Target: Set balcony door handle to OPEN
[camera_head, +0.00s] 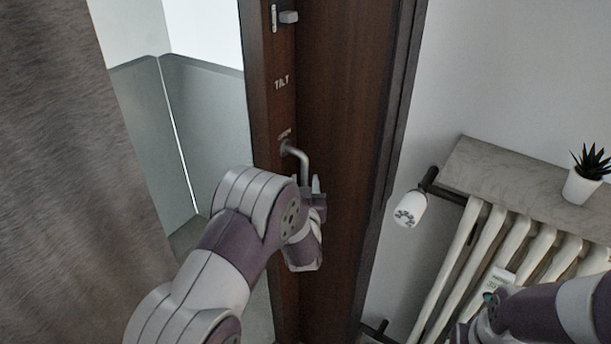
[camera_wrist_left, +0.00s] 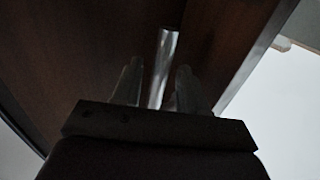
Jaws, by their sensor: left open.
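The balcony door handle (camera_head: 299,158) is a silver bent lever on the dark brown door frame (camera_head: 345,120). Its pivot is just below the "OPEN" label (camera_head: 285,135), with the "TILT" label (camera_head: 281,84) higher up. The lever bends and its grip hangs downward. My left gripper (camera_head: 316,186) is at the lower end of the lever. In the left wrist view the handle (camera_wrist_left: 162,65) runs between the two open fingers (camera_wrist_left: 155,85); I cannot tell whether they touch it. My right arm (camera_head: 540,312) shows at the lower right; its fingertips are not visible.
A radiator (camera_head: 500,240) with a stone-like shelf (camera_head: 520,185) stands on the right, with a white valve knob (camera_head: 410,209) at its left. A potted plant (camera_head: 583,185) sits on the shelf. A grey-brown curtain (camera_head: 75,180) hangs at the left. Another small latch (camera_head: 288,17) is above.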

